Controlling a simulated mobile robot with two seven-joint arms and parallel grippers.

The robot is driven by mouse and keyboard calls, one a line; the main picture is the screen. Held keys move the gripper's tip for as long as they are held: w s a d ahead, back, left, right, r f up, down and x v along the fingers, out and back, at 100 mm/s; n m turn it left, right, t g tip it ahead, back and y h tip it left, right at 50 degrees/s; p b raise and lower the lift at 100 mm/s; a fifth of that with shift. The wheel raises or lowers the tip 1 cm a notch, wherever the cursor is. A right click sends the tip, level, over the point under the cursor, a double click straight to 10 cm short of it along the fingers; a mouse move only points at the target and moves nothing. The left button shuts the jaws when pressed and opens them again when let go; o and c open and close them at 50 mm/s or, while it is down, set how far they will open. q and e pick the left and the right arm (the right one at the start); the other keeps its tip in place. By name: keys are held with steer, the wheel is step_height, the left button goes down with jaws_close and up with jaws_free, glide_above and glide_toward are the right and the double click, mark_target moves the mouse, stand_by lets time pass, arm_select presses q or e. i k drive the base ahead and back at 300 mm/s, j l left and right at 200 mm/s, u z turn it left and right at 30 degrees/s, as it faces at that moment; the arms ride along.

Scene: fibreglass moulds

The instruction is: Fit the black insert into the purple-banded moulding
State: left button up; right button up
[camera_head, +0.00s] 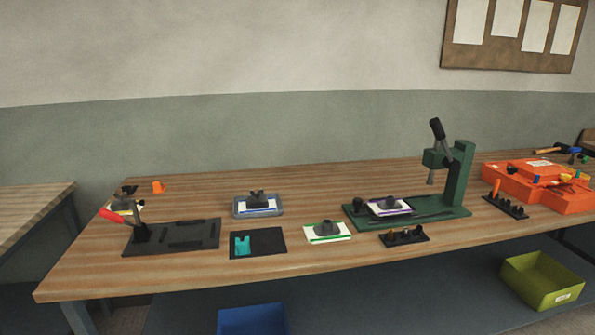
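The purple-banded moulding (378,212) is a white plate with a purple edge and a dark raised piece on top. It sits on the base of the green press (460,180), left of the press column. Several small dark pieces stand in a black holder (404,239) in front of the press. I cannot tell which of these is the black insert. Neither gripper is in view.
A green-edged plate (327,238), a black mat (268,243) with a teal piece and a blue-edged plate in a tray (240,212) lie left of the press. A red-handled black fixture (180,240) is further left. An orange case (540,180) stands right. Bins (540,281) are below.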

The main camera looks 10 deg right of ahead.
mark_target(392, 206)
steer(key=z, duration=0.95)
